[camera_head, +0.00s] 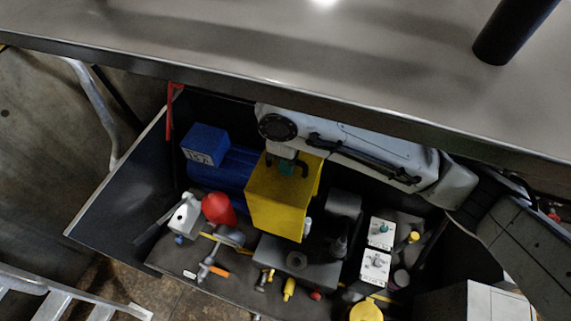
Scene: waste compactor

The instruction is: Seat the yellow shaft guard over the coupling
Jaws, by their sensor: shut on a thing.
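The yellow shaft guard (275,207) is a box-like cover near the middle of the dark bay. My gripper (288,170) is at its top edge, shut on it, with dark fingers and a small green part between them. The blue motor (222,166) lies just left of the guard, and the guard hides its right end. The coupling is not visible; the guard and my arm cover that area. I cannot tell whether the guard is seated or held above the coupling.
A red dome (218,209) and a white boxy part (186,215) stand left of the guard. A grey block (296,262), white boxes with knobs (376,267) and a round yellow part (366,311) crowd the right and front. A metal edge (330,108) overhangs the bay's back.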

